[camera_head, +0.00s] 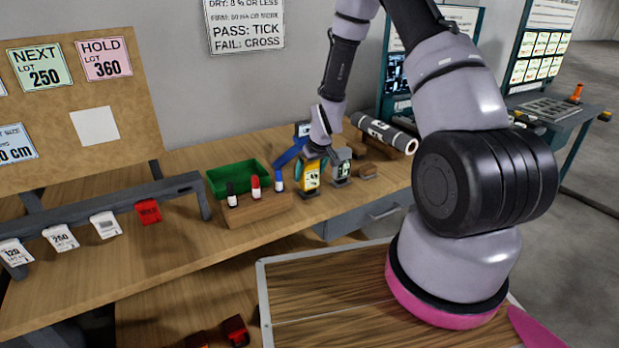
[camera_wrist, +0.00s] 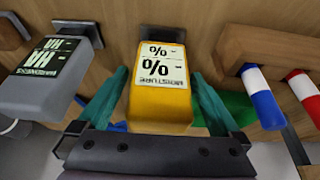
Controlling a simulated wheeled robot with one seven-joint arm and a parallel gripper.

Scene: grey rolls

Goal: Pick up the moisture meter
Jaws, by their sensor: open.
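The moisture meter is a yellow block-shaped device (camera_head: 308,180) with a pale display, standing on the wooden bench. In the wrist view the moisture meter (camera_wrist: 160,108) is in the middle, its label upside down and reading "MOISTURE" with "-%". My gripper (camera_wrist: 160,76) is open, with one teal finger on each side of the meter. I cannot tell whether either finger touches it. In the head view my gripper (camera_head: 312,160) is over the meter and partly hides its top.
A grey hardness meter (camera_wrist: 48,82) stands close beside it, also in the head view (camera_head: 341,168). On the other side is a wooden marker block (camera_head: 258,209) with several markers. A green tray (camera_head: 232,177) and a grey roll (camera_head: 384,133) lie nearby.

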